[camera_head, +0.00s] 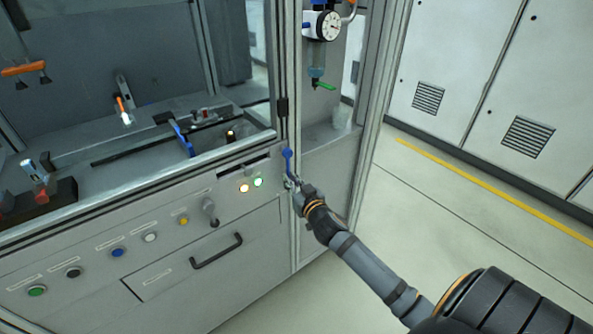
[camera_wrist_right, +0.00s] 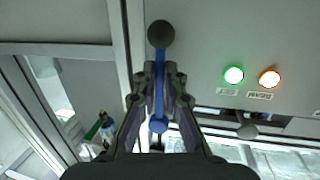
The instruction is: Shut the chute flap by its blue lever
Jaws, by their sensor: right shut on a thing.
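The blue lever (camera_head: 288,163) is on the front of the machine's right corner post, with its blue round end up and its arm running down to my right gripper (camera_head: 294,186). In the right wrist view the lever (camera_wrist_right: 159,95) runs between the two fingers of the right gripper (camera_wrist_right: 160,78), which is shut on it. Its dark ball knob (camera_wrist_right: 161,34) sticks out beyond the fingertips. A dark slot (camera_head: 245,167) lies in the panel left of the lever; I cannot tell whether it is the chute flap. My left gripper is not in view.
A black drawer handle (camera_head: 217,251) and several buttons are on the panel. A round gauge (camera_head: 328,25) hangs above. The floor at right is clear.

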